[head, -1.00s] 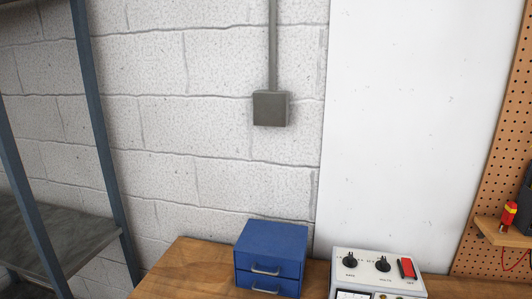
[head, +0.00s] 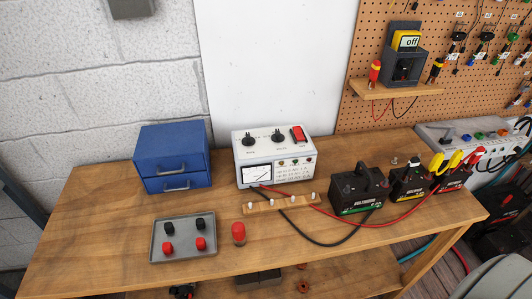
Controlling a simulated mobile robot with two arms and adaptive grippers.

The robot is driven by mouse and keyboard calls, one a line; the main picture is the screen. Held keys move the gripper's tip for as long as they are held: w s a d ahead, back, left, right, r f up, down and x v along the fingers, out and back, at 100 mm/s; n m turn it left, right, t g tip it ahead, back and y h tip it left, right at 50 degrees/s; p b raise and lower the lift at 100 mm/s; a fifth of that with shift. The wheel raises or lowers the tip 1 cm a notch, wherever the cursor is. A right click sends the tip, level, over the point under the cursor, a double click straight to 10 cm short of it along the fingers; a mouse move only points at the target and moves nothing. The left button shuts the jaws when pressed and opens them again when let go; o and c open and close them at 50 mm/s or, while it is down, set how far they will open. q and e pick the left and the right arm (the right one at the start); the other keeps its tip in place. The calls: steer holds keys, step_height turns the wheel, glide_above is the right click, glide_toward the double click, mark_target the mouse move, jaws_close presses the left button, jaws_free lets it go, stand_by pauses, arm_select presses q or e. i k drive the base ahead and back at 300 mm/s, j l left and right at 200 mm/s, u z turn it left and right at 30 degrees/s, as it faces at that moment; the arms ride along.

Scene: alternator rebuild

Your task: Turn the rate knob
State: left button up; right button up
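The white charger box (head: 242,151) stands on the workbench against the wall. Two black knobs and a red switch (head: 298,133) sit on its sloped top. The left one is the rate knob (head: 249,139); its small label was more readable in the earlier frame. The other knob (head: 278,136) sits to its right. A meter and small lights show on the front. The exact pointer angle of the rate knob is too small to tell. Neither of my grippers is in view.
A blue drawer box (head: 172,148) stands left of the charger. A grey tray (head: 184,253) with red and black caps, a red cylinder (head: 238,233) and a wooden strip with pegs (head: 260,208) lie in front. Black batteries (head: 358,188) and red and black cables are at right.

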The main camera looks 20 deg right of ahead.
mark_target(248, 141)
steer(key=k+j, duration=0.15)
steer(key=k, duration=0.2)
steer(key=k+z, duration=0.15)
steer(key=z, duration=0.35)
steer(key=k+z, duration=0.15)
steer(key=z, duration=1.3)
